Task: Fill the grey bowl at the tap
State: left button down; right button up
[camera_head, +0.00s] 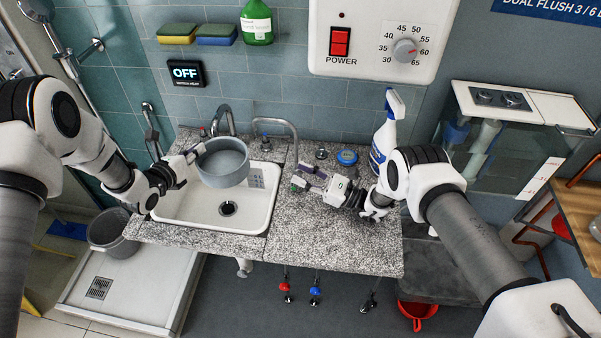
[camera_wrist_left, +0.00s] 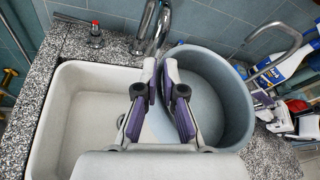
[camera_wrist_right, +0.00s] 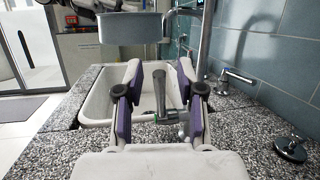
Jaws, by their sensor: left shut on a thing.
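No water is visible in the bowl. A chrome tap (camera_head: 222,117) stands behind the sink, with a red-marked handle (camera_wrist_left: 95,34) beside it. A second, curved spout (camera_head: 280,121) rises to the right. My right gripper (camera_head: 309,180) is open over the counter, its fingers either side of a metal lever with a green end (camera_wrist_right: 160,92).
The granite counter (camera_head: 330,240) is clear in front of my right gripper. Sponges (camera_head: 216,34) and a green bottle (camera_head: 257,22) are on the wall above. A grey bucket (camera_head: 112,231) stands at the lower left.

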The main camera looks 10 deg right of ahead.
jog(key=r+v, duration=0.1)
jog(key=v, duration=0.4)
jog(key=r+v, duration=0.1)
jog(key=v, duration=0.4)
jog(key=d+r+v, duration=0.1)
jog(key=v, duration=0.4)
jog(key=shift+s+d, duration=0.15)
jog(key=shift+s, duration=0.15)
jog(key=shift+r, duration=0.1)
jog(key=c, duration=0.5)
jog(key=a+r+n+g, duration=0.1)
jog(key=a+n+g, duration=0.2)
jog(key=a+r+n+g, duration=0.1)
jog(key=a+n+g, duration=0.2)
jog(key=a, duration=0.1)
jog(key=a+n+g, duration=0.3)
jog(key=n, duration=0.1)
jog(key=shift+w+a+r, duration=0.1)
jog(key=shift+a+r, duration=0.25)
jog(key=shift+r, duration=0.05)
grip_shut()
jog(key=s+a+r+n+g+h, duration=0.1)
jog(key=a+r+n+g+h, duration=0.1)
jog(key=a+n+g+h, duration=0.75)
jog(key=w+r+n+t+h, duration=0.8)
jog(key=w+n+t+h, duration=0.1)
jog(key=n, duration=1.2)
jog(key=d+f, duration=0.3)
jog(key=f, duration=0.7)
jog(key=shift+w+f, duration=0.35)
